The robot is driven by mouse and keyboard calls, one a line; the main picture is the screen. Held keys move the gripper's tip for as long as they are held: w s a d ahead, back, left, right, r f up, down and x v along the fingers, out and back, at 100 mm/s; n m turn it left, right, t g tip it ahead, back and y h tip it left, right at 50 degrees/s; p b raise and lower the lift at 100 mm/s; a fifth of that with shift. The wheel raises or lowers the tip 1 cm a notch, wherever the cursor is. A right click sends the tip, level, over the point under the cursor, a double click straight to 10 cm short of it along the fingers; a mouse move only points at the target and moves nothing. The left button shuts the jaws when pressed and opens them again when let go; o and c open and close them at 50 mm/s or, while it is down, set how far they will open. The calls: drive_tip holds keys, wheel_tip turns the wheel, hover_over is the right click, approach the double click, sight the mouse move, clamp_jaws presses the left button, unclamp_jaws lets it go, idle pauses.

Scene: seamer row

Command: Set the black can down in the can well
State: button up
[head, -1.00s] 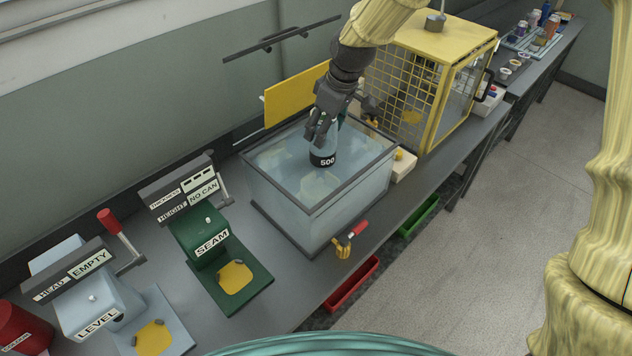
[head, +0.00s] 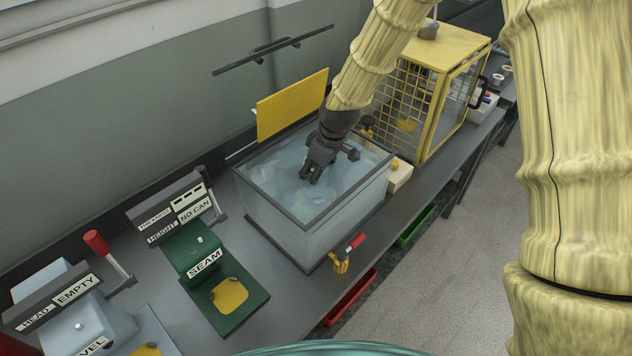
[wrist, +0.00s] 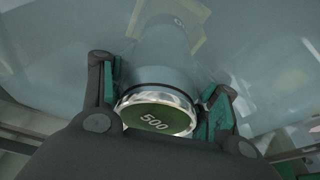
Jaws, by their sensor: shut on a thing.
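My gripper (head: 312,176) reaches down into the water tank (head: 266,207) in the head view. In the wrist view, its green-padded fingers (wrist: 163,102) are shut on a can (wrist: 158,118) with a silver rim and a dark green end marked 500. The can's grey-looking body extends away from my gripper into the water, over a pale yellow patch (wrist: 194,30) on the tank floor. That patch may be the can well. I cannot tell whether the can touches it. In the head view, my gripper and the water hide most of the can.
A yellow panel (head: 291,104) stands behind the tank. A yellow mesh cage (head: 440,45) is to its right, and the green SEAM machine (head: 205,255) to its left. A red-handled valve (head: 346,254) sticks out at the tank's front.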

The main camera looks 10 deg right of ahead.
drive_tip(key=shift+f+p, duration=0.65)
drive_tip(key=shift+f, duration=1.55)
drive_tip(key=shift+f, duration=0.15)
drive_tip(key=o, duration=1.6)
drive_tip(key=b+v, duration=0.3)
drive_tip(key=v, duration=0.9)
drive_tip(key=shift+r, duration=0.25)
